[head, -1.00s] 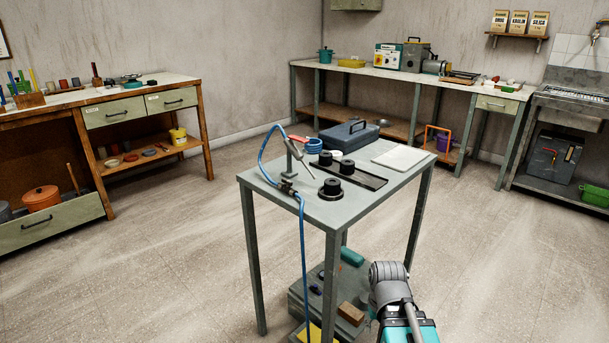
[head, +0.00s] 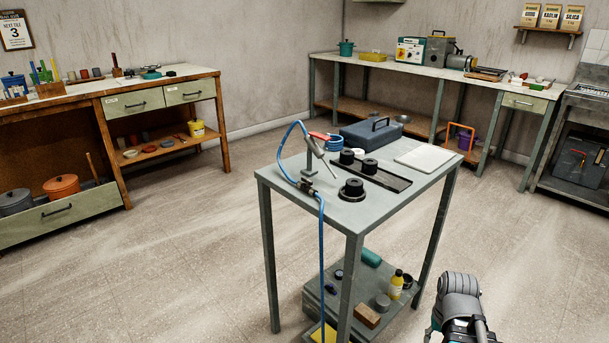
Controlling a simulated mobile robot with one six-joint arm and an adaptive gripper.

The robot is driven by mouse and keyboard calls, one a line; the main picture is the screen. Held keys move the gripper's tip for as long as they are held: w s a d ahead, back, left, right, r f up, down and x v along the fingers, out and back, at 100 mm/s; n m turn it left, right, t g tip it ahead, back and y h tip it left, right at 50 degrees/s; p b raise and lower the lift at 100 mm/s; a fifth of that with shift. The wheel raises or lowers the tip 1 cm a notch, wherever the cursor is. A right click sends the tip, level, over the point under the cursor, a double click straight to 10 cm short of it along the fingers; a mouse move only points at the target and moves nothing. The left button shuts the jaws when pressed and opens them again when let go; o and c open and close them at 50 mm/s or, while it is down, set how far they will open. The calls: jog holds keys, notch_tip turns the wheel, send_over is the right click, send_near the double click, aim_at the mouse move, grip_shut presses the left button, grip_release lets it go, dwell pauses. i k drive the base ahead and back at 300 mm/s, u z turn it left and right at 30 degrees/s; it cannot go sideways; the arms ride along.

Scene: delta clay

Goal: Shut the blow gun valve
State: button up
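The blow gun (head: 315,147), with a red lever and a pale nozzle, hangs on a small stand at the left of the grey metal table (head: 352,212). A blue hose (head: 321,245) loops from it and runs down past the table's front left. The valve (head: 306,187) looks like a small dark fitting in the hose line at the table's left edge. Its handle position is too small to tell. Only a grey and teal part of my arm shows at the lower right, apart from the table. My gripper is out of view.
A lower shelf (head: 326,298) holds a yellow bottle and other items. Workbenches line the walls. Open floor (head: 180,260) lies left of the table.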

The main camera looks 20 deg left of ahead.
aim_at(306, 181)
jog(key=u, duration=0.05)
jog(key=k, duration=0.75)
jog(key=u, duration=0.75)
jog(key=i, duration=1)
jog(key=z, duration=0.05)
